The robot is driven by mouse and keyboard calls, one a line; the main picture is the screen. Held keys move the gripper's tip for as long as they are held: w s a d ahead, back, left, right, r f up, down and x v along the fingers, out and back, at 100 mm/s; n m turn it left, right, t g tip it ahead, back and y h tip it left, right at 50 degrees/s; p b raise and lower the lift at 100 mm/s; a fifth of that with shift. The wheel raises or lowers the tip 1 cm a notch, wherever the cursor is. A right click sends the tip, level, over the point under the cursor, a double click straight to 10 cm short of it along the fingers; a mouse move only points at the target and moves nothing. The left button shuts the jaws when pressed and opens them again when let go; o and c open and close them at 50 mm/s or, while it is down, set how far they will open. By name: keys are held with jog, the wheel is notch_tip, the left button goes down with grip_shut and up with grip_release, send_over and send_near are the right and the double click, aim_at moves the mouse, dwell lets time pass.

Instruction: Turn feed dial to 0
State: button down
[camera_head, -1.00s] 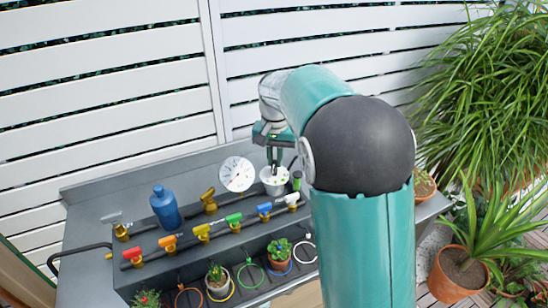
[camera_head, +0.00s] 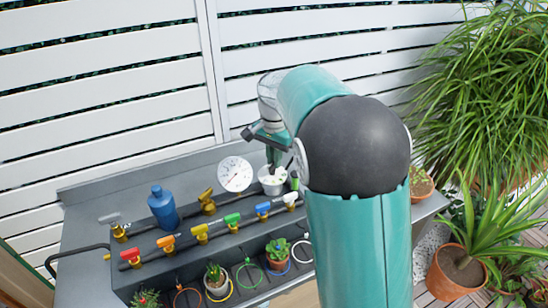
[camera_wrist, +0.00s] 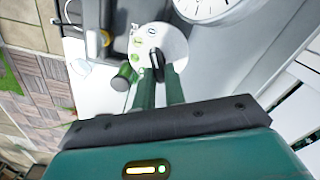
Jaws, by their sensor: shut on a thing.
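The feed dial (camera_head: 272,180) is a white round housing on the bench, right of the gauge. In the wrist view its white face (camera_wrist: 174,40) carries small dark and green marks, one of which looks like a 0. A small black knob (camera_wrist: 156,60) stands on the face, between my fingertips. My gripper (camera_head: 273,164) points down onto the dial and is shut on the knob; the two green fingers also show in the wrist view (camera_wrist: 157,76). The fingers hide part of the face, and I cannot read the exact setting.
A white gauge (camera_head: 235,174) stands close left of the dial. A blue bottle (camera_head: 163,208) and a row of coloured valves, including a green one (camera_head: 232,220), lie further left and in front. Potted plants (camera_head: 277,250) sit below. A slatted white fence (camera_head: 110,90) stands behind.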

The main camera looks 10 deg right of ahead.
jog(key=shift+r, duration=0.1)
jog(key=c, duration=1.5)
grip_release()
jog(key=shift+o, duration=0.2)
notch_tip(320, 180, up, 14)
